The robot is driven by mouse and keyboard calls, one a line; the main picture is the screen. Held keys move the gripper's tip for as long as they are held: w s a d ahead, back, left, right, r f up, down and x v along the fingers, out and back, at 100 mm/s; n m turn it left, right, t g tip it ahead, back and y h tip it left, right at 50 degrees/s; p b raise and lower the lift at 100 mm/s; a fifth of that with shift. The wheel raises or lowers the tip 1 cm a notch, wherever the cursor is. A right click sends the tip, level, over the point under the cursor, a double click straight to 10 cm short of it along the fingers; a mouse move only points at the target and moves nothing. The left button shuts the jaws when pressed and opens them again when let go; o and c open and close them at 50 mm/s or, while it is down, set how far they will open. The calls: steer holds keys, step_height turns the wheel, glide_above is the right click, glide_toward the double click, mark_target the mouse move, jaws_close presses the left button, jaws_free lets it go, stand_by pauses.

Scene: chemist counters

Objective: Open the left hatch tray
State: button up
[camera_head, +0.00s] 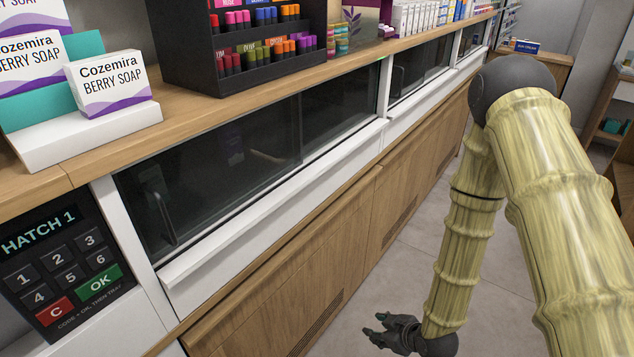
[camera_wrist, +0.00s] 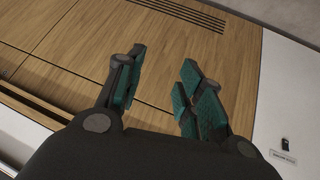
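The left hatch is a dark glass front (camera_head: 225,165) set in a white frame under the counter top. A dark vertical handle (camera_head: 160,217) shows at its left end. A white ledge, perhaps the tray's front (camera_head: 270,208), runs below the glass; I cannot tell whether it is the tray. A keypad labelled HATCH 1 (camera_head: 62,265), with number keys, a red C and a green OK, is at the left. My gripper (camera_head: 373,331) is low over the floor, right of the counter and apart from the hatch. In the wrist view its teal-padded fingers (camera_wrist: 160,72) are spread and empty before wood panels.
A second dark hatch window (camera_head: 418,66) lies farther along the counter. Soap boxes (camera_head: 108,84) and a black rack of coloured tubes (camera_head: 245,50) stand on top. The grey floor (camera_head: 385,275) beside the wooden counter front is clear. A white panel (camera_wrist: 287,95) is right in the wrist view.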

steer(key=w+a+r+n+t+y+b, duration=0.1)
steer(key=w+a+r+n+t+y, duration=0.2)
steer(key=w+r+n, duration=0.5)
steer(key=n+y+b, duration=0.2)
steer(key=n+y, duration=0.5)
steer(key=n, duration=0.4)
glide_toward(316, 177)
steer(key=shift+t, duration=0.3)
steer(key=p+x, duration=0.3)
steer(key=x, duration=0.6)
steer(key=shift+s+a, duration=0.15)
steer(key=shift+a, duration=0.05)
